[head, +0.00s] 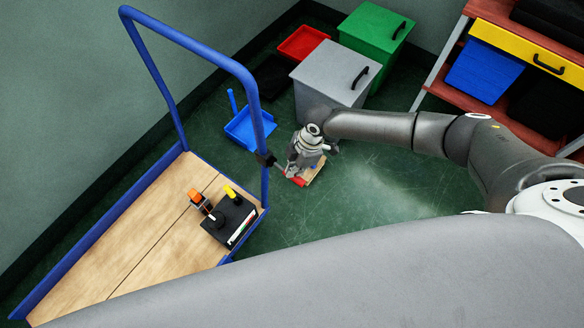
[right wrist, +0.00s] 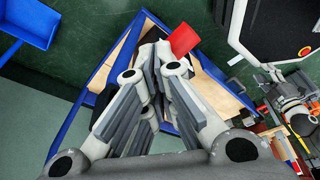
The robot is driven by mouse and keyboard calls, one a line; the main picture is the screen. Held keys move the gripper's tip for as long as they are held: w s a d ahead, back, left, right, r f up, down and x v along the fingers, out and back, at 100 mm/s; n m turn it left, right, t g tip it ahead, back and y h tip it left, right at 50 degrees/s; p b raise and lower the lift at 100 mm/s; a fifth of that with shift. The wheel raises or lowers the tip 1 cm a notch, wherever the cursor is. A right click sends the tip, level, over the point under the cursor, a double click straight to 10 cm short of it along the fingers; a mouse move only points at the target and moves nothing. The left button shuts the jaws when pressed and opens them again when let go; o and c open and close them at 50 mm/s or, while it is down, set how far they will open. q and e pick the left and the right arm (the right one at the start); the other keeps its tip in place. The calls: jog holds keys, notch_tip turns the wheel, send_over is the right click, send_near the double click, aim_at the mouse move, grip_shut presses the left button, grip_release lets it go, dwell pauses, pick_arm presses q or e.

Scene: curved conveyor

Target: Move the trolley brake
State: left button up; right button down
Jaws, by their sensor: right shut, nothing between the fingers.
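The trolley has a wooden deck (head: 150,220) with a blue frame and a tall blue handle (head: 190,42). A small black fitting (head: 265,159) sits on the handle's near post, and a red part (head: 297,181) shows beside my right gripper. In the right wrist view a flat red piece (right wrist: 184,39) is just beyond the fingertips; it looks like the brake's lever. My right gripper (head: 291,173) points down beside the post. Its fingers (right wrist: 160,58) are closed together with nothing between them. Whether they touch the red piece, I cannot tell.
A black box (head: 230,220) with yellow and orange-topped items stands on the deck. A blue dustpan (head: 249,130), a grey bin (head: 330,82), a green bin (head: 372,38) and a red tray (head: 303,42) lie behind. Open green floor (head: 370,195) is to the right.

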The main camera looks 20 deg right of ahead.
jog(key=d+p+v, duration=0.1)
jog(key=d+v, duration=0.1)
jog(key=v, duration=1.1)
jog(key=shift+d, duration=0.5)
jog(key=shift+w+f, duration=0.1)
jog(key=shift+w, duration=0.05)
